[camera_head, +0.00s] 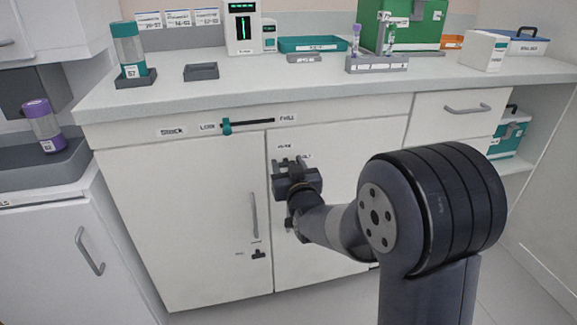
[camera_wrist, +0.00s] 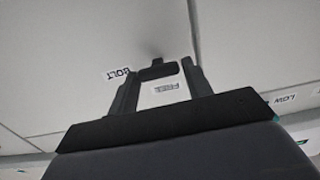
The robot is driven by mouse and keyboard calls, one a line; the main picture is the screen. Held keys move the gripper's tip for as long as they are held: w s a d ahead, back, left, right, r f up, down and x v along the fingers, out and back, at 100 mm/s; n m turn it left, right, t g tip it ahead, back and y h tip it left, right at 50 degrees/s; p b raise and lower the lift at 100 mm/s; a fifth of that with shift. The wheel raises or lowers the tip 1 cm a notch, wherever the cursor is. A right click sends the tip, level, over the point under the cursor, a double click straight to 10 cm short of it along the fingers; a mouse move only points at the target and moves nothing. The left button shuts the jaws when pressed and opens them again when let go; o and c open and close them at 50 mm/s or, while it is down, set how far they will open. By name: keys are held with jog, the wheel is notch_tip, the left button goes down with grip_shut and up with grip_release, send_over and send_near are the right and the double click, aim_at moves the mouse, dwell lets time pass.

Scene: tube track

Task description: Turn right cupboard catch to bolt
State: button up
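The right cupboard catch, a small dark piece (camera_wrist: 158,71), shows in the wrist view on the pale right cupboard door (camera_wrist: 80,60). A BOLT label (camera_wrist: 121,73) is on its left and a FREE label (camera_wrist: 167,88) is just below it. My gripper (camera_wrist: 160,70) is open, with one finger on each side of the catch. I cannot tell whether either finger touches it. In the head view my gripper (camera_head: 288,163) is in front of the upper left part of the right door (camera_head: 345,150) and hides the catch there.
A teal slider (camera_head: 226,127) sits above the doors. The worktop (camera_head: 330,79) holds tubes, trays and boxes. A drawer handle (camera_head: 467,109) juts out on the right.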

jog(key=o, duration=0.3)
jog(key=p+v, duration=0.1)
jog(key=v, duration=0.9)
jog(key=shift+s+d+p, duration=0.1)
jog(key=shift+s+p, duration=0.3)
jog(key=shift+w, duration=0.1)
jog(key=b+x, duration=0.2)
jog(key=x, duration=0.8)
jog(key=shift+w, duration=0.35)
